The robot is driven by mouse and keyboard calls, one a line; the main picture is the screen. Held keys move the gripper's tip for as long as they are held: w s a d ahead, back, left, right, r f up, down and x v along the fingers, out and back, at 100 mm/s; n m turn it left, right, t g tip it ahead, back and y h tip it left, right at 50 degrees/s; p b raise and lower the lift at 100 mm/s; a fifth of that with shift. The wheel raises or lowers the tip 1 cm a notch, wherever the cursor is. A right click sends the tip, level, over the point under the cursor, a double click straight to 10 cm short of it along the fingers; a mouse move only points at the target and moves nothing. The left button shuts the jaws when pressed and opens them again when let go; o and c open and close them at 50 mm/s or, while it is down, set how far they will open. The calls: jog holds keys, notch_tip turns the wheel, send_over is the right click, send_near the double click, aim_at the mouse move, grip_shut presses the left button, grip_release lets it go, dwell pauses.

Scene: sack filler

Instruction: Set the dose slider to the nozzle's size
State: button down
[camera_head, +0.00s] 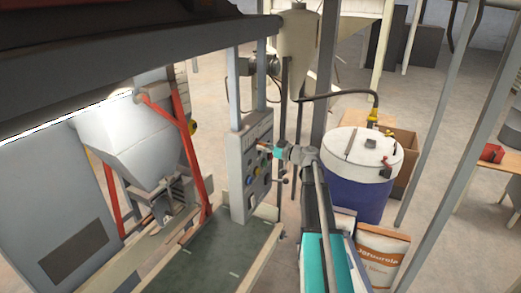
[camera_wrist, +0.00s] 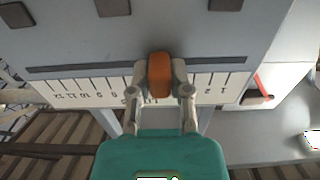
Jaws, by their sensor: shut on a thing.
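The dose slider's orange-brown knob (camera_wrist: 159,75) sits in a dark slot (camera_wrist: 90,68) in a grey panel. My gripper (camera_wrist: 160,85) is shut on the knob, one finger on each side. A white number scale (camera_wrist: 85,92) runs below the slot and appears upside down, with 12 at the left end and 1 at the right. The knob stands right of the scale's middle; the fingers hide the marks around it. In the head view my gripper (camera_head: 270,150) reaches the grey control panel (camera_head: 249,170). I cannot make out a nozzle or its size for certain.
A pale hopper (camera_head: 125,140) between red bars stands left of the panel. A blue drum (camera_head: 358,185) with a white lid and a printed sack (camera_head: 382,255) stand to the right of my arm. Grey posts (camera_head: 470,130) rise at the right.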

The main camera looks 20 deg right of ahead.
jog(key=shift+w+d, duration=0.7)
jog(key=shift+d, duration=0.15)
jog(key=c, duration=0.6)
grip_release()
jog(key=shift+o, duration=0.2)
jog(key=shift+s+d, duration=0.1)
jog(key=shift+s, duration=0.05)
jog(key=v, duration=1.1)
jog(key=shift+s+d, duration=0.25)
